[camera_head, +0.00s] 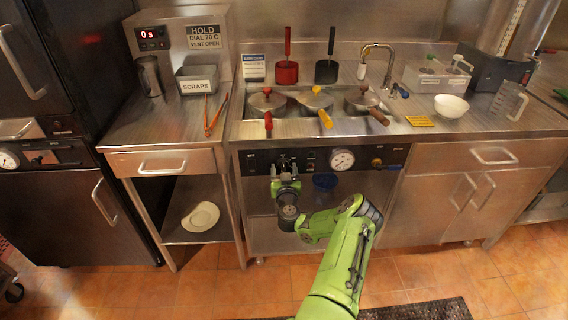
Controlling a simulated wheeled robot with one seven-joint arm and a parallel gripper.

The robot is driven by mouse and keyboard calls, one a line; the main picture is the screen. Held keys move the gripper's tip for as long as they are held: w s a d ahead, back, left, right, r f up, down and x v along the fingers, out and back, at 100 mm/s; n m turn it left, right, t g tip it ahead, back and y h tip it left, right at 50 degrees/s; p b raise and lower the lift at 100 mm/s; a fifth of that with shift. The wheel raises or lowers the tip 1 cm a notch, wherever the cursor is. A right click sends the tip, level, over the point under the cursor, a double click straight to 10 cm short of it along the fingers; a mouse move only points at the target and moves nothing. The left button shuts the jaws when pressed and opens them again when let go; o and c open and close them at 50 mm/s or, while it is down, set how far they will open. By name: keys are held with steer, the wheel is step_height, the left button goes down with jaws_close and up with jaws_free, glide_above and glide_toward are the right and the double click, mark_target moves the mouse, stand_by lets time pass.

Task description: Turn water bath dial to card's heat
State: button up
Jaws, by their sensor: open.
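The card (203,37) on the back-left box reads "HOLD DIAL 70 C VENT OPEN". The water bath (240,130) is set in the steel counter and holds several lidded pots with red, yellow and brown handles. Its dark control panel (262,161) runs along the front below. My gripper (285,163) is open at the panel's left part, in front of what seems to be the dial. It hides most of the dial, so its setting cannot be read, and I cannot tell whether the fingers touch it. A round white gauge (342,159) is to the right; its reading is too small.
A yellow-and-black knob (377,163) and a blue lever (394,167) are at the panel's right end. Red tongs (216,115) lie on the left counter. A drawer handle (162,168) sticks out at left.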

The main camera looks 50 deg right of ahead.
steer(key=shift+a+r, duration=0.1)
steer(key=shift+c, duration=0.5)
steer(key=c, duration=1)
steer(key=shift+o, duration=0.2)
